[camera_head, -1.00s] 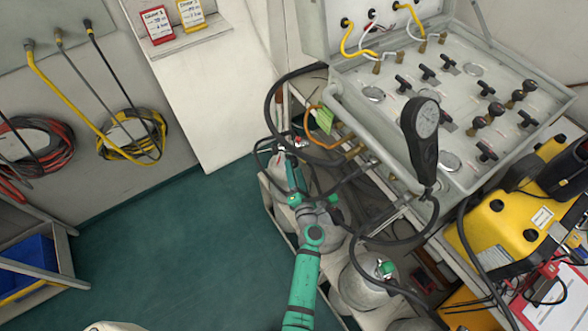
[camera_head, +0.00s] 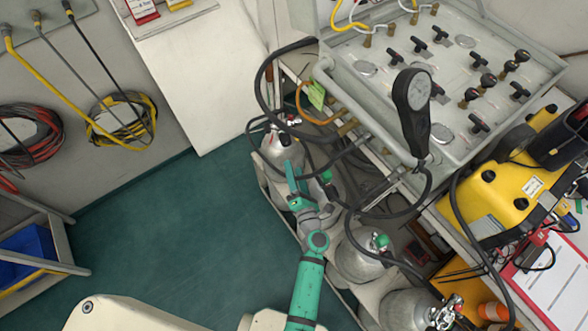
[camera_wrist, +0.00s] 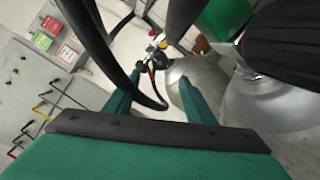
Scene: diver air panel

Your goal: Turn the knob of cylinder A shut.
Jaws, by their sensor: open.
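Several silver cylinders stand in a rack below the panel. No letter on them is readable, so I cannot tell which is A. The rearmost cylinder (camera_head: 278,153) carries a valve with a small red part (camera_head: 291,122). A nearer cylinder (camera_head: 358,262) has a green knob (camera_head: 381,241); the front one (camera_head: 405,308) has a chrome valve. My green gripper (camera_head: 303,180) is in front of the rearmost cylinder, apart from its valve. In the wrist view my gripper (camera_wrist: 157,100) is open and empty. A valve (camera_wrist: 158,50) and silver cylinder (camera_wrist: 205,82) show beyond the fingers.
Black hoses (camera_head: 262,88) loop around the cylinders, and one (camera_wrist: 135,72) crosses before the fingers. The panel (camera_head: 450,75) with its gauge (camera_head: 412,105) overhangs at the right. A yellow machine (camera_head: 495,205) stands further right. The green floor (camera_head: 180,240) at the left is clear.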

